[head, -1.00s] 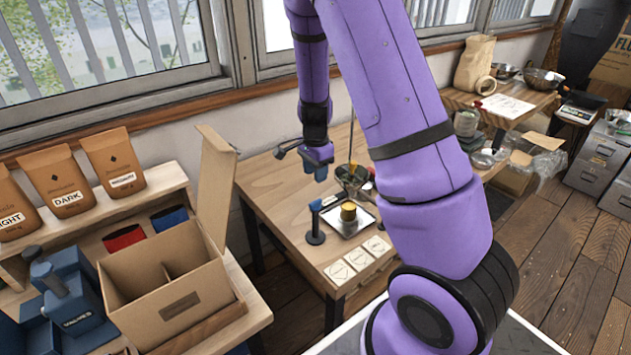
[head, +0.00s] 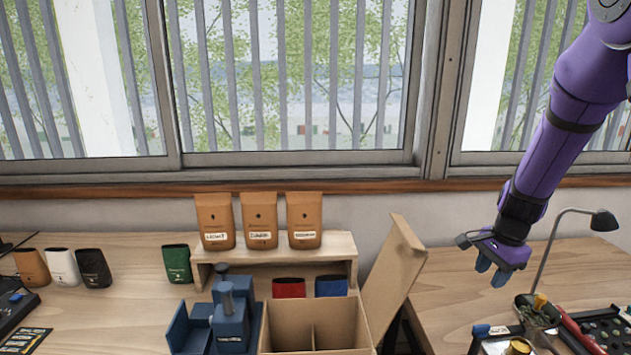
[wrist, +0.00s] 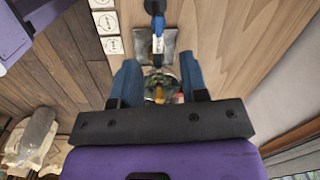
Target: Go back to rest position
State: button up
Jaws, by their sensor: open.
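My gripper (head: 490,272) hangs from the purple arm at the right of the head view, above the right-hand wooden table (head: 440,290). Its two blue fingers point down and stand apart with nothing between them. In the wrist view my gripper (wrist: 160,75) is also open and empty. Beyond its fingers, that view shows a grey metal tray (wrist: 170,45) and a dark cluster with a yellow item, partly hidden, on the table.
A lamp (head: 604,220) stands right of my gripper. Brown bags (head: 260,222) line a shelf (head: 340,246) below the window.

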jog(key=s+a+r+n+t, duration=0.1)
jog(key=s+a+r+n, duration=0.2)
jog(key=s+r+n, duration=0.2)
jog(key=s+a+r+n+t, duration=0.2)
jog(key=s+r+n, duration=0.3)
jog(key=s+r, duration=0.5)
jog(key=s+a+r+n+t, duration=0.1)
jog(key=s+a+r+n, duration=0.3)
jog(key=s+r, duration=0.4)
jog(key=shift+s+a+n+h, duration=0.4)
jog(key=shift+s+n, duration=0.2)
jog(key=shift+s, duration=0.45)
